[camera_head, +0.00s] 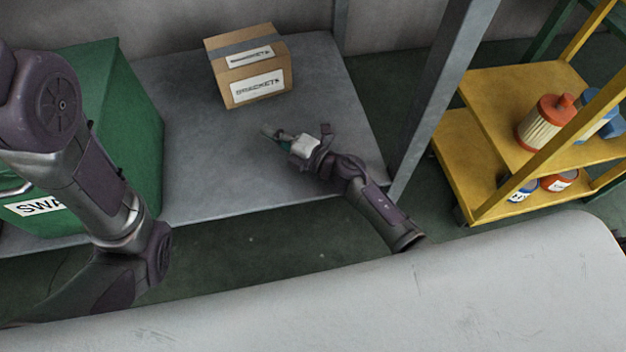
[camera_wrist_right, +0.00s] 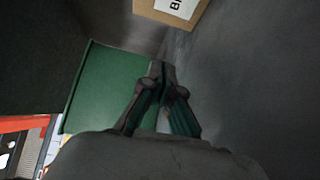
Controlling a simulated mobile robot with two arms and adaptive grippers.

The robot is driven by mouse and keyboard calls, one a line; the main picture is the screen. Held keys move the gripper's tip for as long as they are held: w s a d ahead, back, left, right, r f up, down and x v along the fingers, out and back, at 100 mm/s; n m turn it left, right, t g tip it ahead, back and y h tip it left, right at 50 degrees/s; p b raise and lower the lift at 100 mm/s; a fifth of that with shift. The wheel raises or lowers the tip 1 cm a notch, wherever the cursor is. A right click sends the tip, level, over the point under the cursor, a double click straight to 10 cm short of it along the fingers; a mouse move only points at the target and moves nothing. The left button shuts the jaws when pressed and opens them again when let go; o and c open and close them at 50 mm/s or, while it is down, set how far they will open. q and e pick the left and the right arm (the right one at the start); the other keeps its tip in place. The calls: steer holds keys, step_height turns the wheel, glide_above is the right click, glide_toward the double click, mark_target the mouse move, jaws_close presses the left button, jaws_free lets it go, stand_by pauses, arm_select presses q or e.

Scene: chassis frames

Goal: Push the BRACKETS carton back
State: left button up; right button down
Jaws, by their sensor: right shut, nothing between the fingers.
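The BRACKETS carton (camera_head: 247,66) is a brown box with white labels and a grey band. It stands on the grey shelf (camera_head: 215,185), toward its back. In the right wrist view the carton (camera_wrist_right: 172,10) shows only in part at the top edge. My right gripper (camera_head: 268,132) is over the shelf in front of the carton, apart from it. In the right wrist view its fingers (camera_wrist_right: 157,72) meet at the tips, shut and empty. My left arm shows at the left, but its gripper is out of view.
A green box (camera_head: 137,130) stands left of the carton on the shelf. A grey upright post (camera_head: 432,95) is at the shelf's right edge. A yellow rack (camera_head: 480,95) with a red-capped filter (camera_head: 545,122) stands farther right. The shelf between gripper and carton is clear.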

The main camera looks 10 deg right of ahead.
steer(key=s+p, duration=0.3)
steer(key=s, duration=0.5)
steer(key=shift+s+d+r, duration=0.1)
steer(key=shift+s+r, duration=0.05)
steer(key=shift+s, duration=0.15)
steer(key=p+v, duration=0.2)
steer(key=v, duration=0.5)
steer(key=shift+s+d, duration=0.15)
steer(key=shift+d, duration=0.05)
steer(key=shift+v, duration=0.8)
